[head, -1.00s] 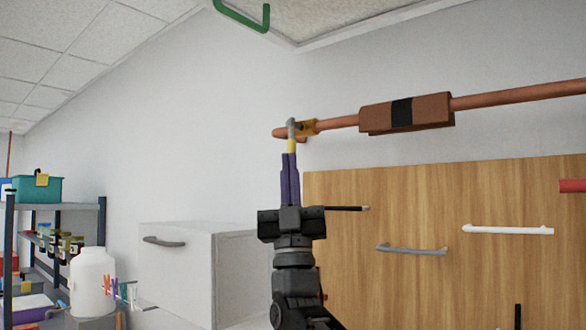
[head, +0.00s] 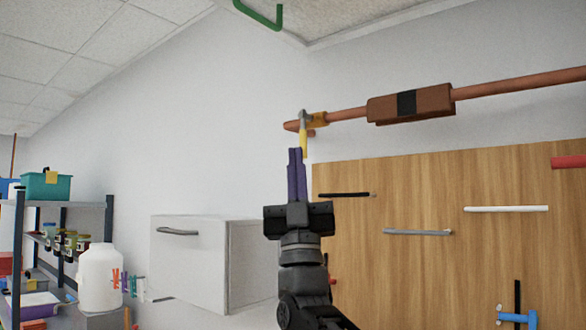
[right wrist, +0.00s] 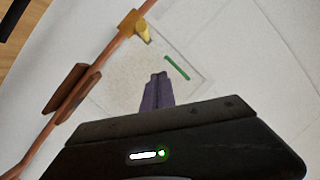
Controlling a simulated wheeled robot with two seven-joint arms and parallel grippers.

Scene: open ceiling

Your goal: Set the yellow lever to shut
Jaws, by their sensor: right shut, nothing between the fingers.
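The yellow lever (head: 303,142) hangs down from a grey and brass valve fitting (head: 318,119) at the left end of a copper pipe on the wall. In the right wrist view the lever (right wrist: 143,32) shows beyond my fingertips, on the brass fitting (right wrist: 131,22). My right gripper (head: 295,151) points up with its purple fingers shut and empty, its tips just below and left of the lever's lower end. In the right wrist view the gripper (right wrist: 158,76) appears apart from the lever. My left gripper is in no view.
The copper pipe (head: 520,84) runs right through a brown block (head: 436,101). A wooden panel (head: 420,270) with several bar handles is right of my arm. A white cabinet (head: 190,265) and a shelf (head: 70,200) stand left. A green bar (head: 262,17) hangs above.

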